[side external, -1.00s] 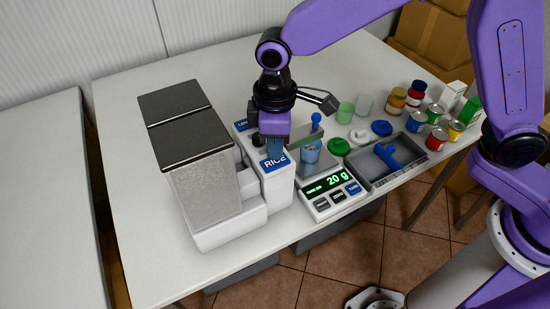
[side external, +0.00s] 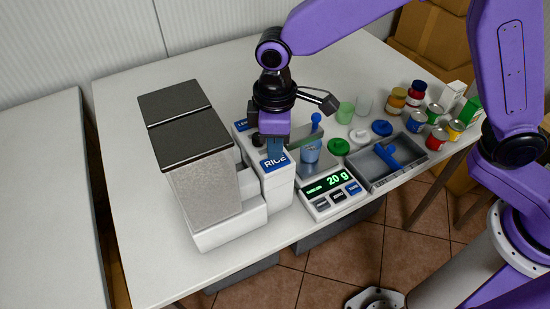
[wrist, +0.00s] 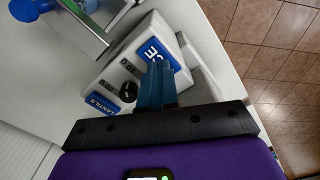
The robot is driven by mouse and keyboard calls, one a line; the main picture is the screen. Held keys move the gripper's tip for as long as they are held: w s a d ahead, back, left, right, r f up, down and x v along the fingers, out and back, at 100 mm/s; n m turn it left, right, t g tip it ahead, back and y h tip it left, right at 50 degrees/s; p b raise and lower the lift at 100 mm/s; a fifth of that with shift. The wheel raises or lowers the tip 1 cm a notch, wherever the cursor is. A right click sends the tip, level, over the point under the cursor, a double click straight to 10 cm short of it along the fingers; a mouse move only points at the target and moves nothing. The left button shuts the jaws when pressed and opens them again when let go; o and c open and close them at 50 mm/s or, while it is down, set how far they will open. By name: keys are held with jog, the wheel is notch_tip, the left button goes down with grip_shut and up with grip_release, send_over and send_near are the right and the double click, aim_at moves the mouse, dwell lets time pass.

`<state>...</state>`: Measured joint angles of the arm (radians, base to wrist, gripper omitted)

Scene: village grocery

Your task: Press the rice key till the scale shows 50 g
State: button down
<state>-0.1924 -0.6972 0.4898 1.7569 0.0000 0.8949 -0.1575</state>
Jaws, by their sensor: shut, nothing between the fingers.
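The dispenser (side external: 277,187) stands on the white table with a blue RICE label (side external: 274,163) on its near part. A LENTILS label (wrist: 103,104) shows on its other part in the wrist view. My gripper (side external: 275,156) is shut and empty, pointing down with its fingertips at the dispenser top beside the RICE label. The fingers (wrist: 157,72) hide the rice key, and I cannot tell whether they touch it. The scale (side external: 336,200) stands right of the dispenser and its green display (side external: 327,183) reads 20 g.
The dark-lidded hopper (side external: 205,190) rises left of the dispenser. Lids, cups, jars and cans (side external: 437,139) crowd the table's right side. The left table area is clear.

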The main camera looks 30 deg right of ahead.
aim_at(275, 162)
jog(key=shift+f, duration=0.9)
dwell(0.3)
jog(key=shift+r, duration=1.15)
dwell(0.6)
jog(key=shift+r, duration=2.5)
